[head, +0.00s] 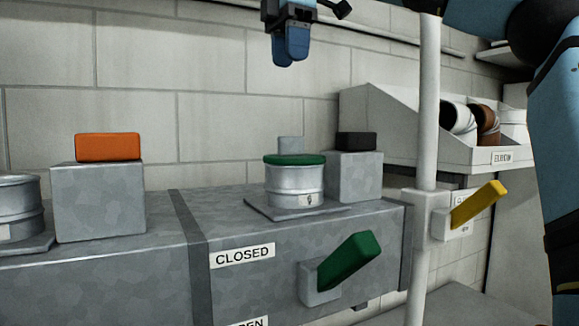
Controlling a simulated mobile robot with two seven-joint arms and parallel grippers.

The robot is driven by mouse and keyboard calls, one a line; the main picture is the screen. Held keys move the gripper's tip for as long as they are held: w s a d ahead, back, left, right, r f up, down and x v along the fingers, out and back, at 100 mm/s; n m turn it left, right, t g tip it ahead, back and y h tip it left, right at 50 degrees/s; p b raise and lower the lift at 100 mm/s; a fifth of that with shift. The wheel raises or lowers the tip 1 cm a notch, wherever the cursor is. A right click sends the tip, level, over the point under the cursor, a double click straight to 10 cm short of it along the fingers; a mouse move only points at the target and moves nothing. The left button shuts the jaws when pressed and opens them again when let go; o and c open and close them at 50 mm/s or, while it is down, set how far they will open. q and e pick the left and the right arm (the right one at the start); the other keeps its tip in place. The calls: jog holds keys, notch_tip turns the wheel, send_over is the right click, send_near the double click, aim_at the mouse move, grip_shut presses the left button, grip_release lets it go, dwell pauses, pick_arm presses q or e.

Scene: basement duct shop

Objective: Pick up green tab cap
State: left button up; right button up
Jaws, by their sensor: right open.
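The green tab cap (295,160) sits on top of a short round metal collar (295,182) on the grey duct, right of centre. A small grey upright tab (290,143) shows at the cap's top; I cannot tell whether it stands on the cap or behind it. My right gripper (290,60) is at the top of the head view, its blue fingers pointing down. It is open and empty, above the cap in the picture and clearly apart from it. My left gripper is not in view.
A grey box with a black block (356,141) stands right of the collar; another with an orange block (108,147) stands left. A green lever (348,262) juts from the duct front. A white post (428,110) and yellow lever (478,207) stand right.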

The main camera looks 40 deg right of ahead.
notch_tip(320, 180, down, 8)
jog(key=shift+d+f, duration=0.1)
jog(key=shift+d, duration=0.05)
notch_tip(320, 180, down, 4)
jog(key=shift+d+f+p, duration=0.15)
jog(key=shift+p, duration=0.7)
jog(key=shift+w+d+f, duration=0.1)
jog(key=shift+w+f, duration=0.05)
jog(key=shift+f, duration=0.15)
jog(key=shift+a+r, duration=0.15)
jog(key=shift+a, duration=0.05)
jog(key=c, duration=0.6)
grip_shut()
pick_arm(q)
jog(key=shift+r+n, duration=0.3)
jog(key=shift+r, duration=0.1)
